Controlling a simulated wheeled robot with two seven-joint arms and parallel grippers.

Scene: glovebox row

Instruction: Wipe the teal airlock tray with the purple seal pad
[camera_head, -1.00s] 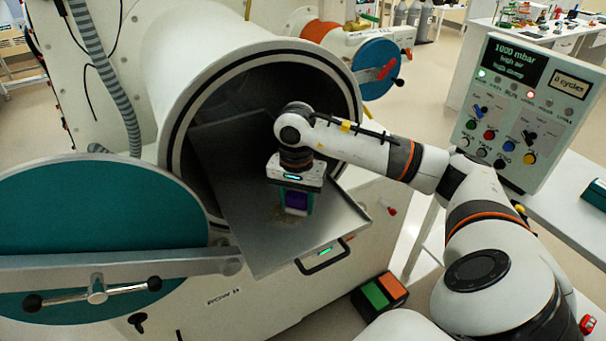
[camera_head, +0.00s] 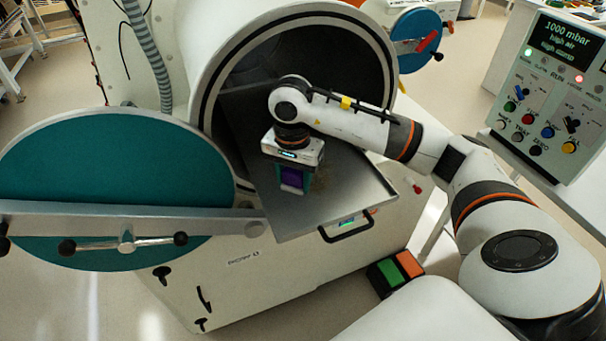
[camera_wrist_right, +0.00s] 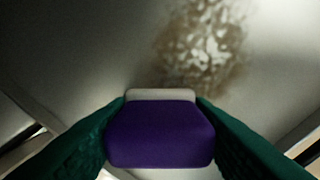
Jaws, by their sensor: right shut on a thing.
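The airlock tray (camera_head: 345,202) is bare grey metal and sticks out of the round airlock mouth beside the teal door. My right gripper (camera_head: 292,182) is over the tray's left part, pointing down, shut on the purple seal pad (camera_head: 291,177). In the right wrist view the purple pad (camera_wrist_right: 160,133), with a pale strip along its far edge, sits between the green fingers. A brown, patchy smudge (camera_wrist_right: 205,45) lies on the tray beyond the pad; in the head view it is right of the gripper. I cannot tell whether the pad touches the tray. My left gripper is out of view.
The open teal door (camera_head: 110,180) with its metal bar stands left of the tray. The airlock's round rim (camera_head: 205,95) surrounds the tray's back. A black handle (camera_head: 347,229) is below the tray's front edge. A control panel (camera_head: 555,90) stands at right.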

